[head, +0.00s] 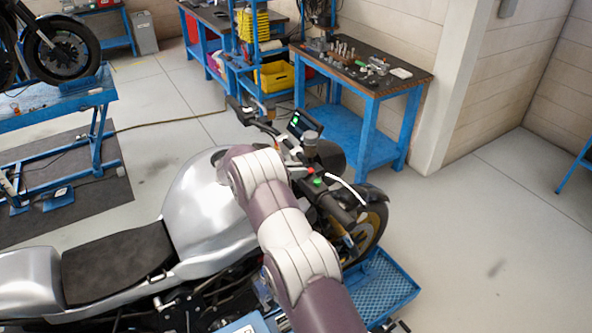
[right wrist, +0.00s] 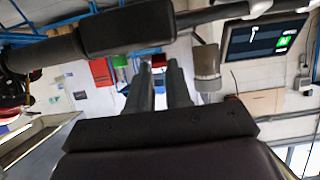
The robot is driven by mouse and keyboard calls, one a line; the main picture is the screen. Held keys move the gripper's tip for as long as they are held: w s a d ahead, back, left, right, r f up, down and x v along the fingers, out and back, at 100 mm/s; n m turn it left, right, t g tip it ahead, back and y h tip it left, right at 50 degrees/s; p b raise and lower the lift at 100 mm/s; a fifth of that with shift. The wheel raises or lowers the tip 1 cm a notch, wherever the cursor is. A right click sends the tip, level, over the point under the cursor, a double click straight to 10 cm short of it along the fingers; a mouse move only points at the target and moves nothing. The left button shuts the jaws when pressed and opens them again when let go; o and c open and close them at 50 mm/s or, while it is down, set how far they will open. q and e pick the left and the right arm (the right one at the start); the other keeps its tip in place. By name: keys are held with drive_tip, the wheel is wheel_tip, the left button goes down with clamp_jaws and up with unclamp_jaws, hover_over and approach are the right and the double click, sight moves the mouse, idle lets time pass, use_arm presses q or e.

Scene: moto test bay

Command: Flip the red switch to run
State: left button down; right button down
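The motorcycle's right handlebar (head: 340,207) has a small red switch (head: 311,170) near its inner end, with a green spot (head: 318,181) just beside it. My right arm reaches over the silver tank and hides its own gripper in the head view. In the right wrist view the two dark fingers of my right gripper (right wrist: 160,68) stand a little apart with nothing between them. The black handlebar grip (right wrist: 140,30) crosses above them. I cannot make out the red switch surely in that view. My left gripper is out of view.
A grey cylinder (right wrist: 207,66) and the lit display (right wrist: 265,40) are right of my fingers; the display also shows in the head view (head: 300,123). A blue workbench (head: 372,85) with small parts stands behind. Open floor (head: 490,220) lies to the right.

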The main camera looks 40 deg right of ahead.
drive_tip(key=h+b, duration=0.1)
drive_tip(key=b, duration=0.2)
drive_tip(key=f+h+b, duration=0.1)
drive_tip(key=b, duration=0.2)
drive_tip(key=f+h+b, duration=0.1)
drive_tip(key=h+b, duration=0.1)
drive_tip(key=b, duration=0.1)
drive_tip(key=shift+a+g, duration=0.3)
drive_tip(key=shift+g, duration=0.1)
